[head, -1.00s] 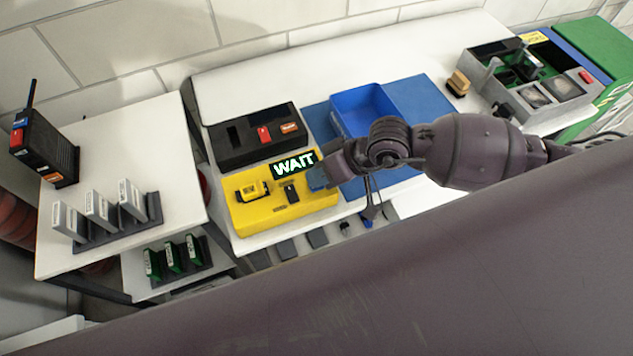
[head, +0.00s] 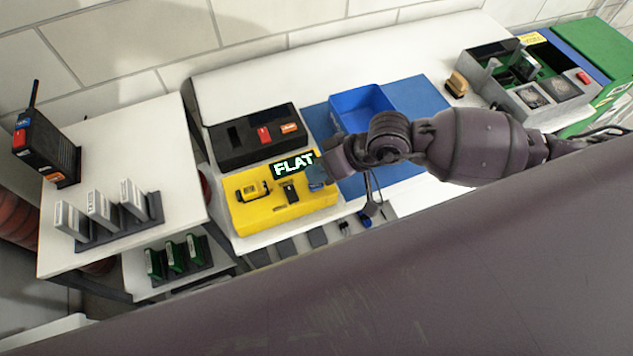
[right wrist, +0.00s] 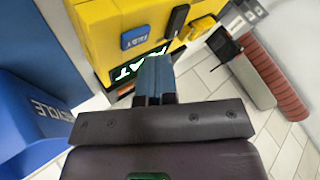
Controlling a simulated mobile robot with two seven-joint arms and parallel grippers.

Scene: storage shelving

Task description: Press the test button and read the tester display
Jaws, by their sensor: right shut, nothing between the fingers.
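In the right wrist view the tester (right wrist: 100,30) shows with a blue lettered button (right wrist: 136,38) beside the display (right wrist: 124,73), which is partly covered by my fingers. My right gripper (head: 317,178) is shut and empty over the tester's right end. Its blue-grey fingers also show in the right wrist view (right wrist: 155,68), with the button just beyond the tips. They look apart from it there. My left gripper is not in view.
A black box (head: 250,142) with red and orange parts sits behind the tester. A blue bin (head: 360,107) stands on a blue mat to its right. A radio (head: 45,145) and upright white packs (head: 100,210) occupy the left table.

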